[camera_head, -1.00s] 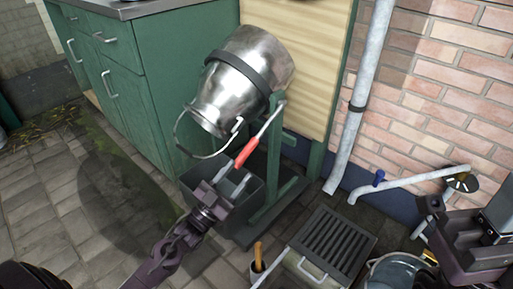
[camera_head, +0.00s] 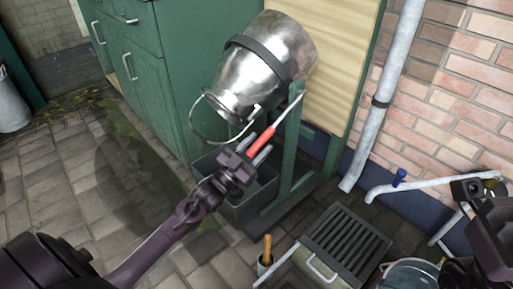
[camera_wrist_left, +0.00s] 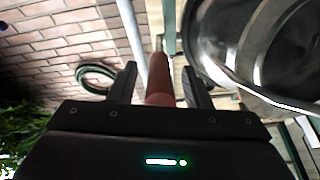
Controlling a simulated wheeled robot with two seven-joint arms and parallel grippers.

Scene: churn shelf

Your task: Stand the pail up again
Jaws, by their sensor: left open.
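The silver metal pail (camera_head: 262,68) with a dark band hangs tilted, mouth down to the lower left, in a green stand (camera_head: 289,150). Its wire bail (camera_head: 205,133) dangles at the mouth. A lever with a red grip (camera_head: 260,140) runs from the stand beside the pail. My left gripper (camera_head: 256,150) is open at the red grip. In the left wrist view the red grip (camera_wrist_left: 159,78) lies between the two open fingers, and the pail (camera_wrist_left: 245,45) is close on the right. My right gripper (camera_head: 488,232) is at the right edge; its fingers are unclear.
A dark grey bin (camera_head: 245,208) stands under the pail's mouth. A green cabinet (camera_head: 135,75) is left of it. A slatted grate (camera_head: 345,245), a metal bucket (camera_head: 410,275) and a grey pipe (camera_head: 385,95) are to the right. Paving at left is open.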

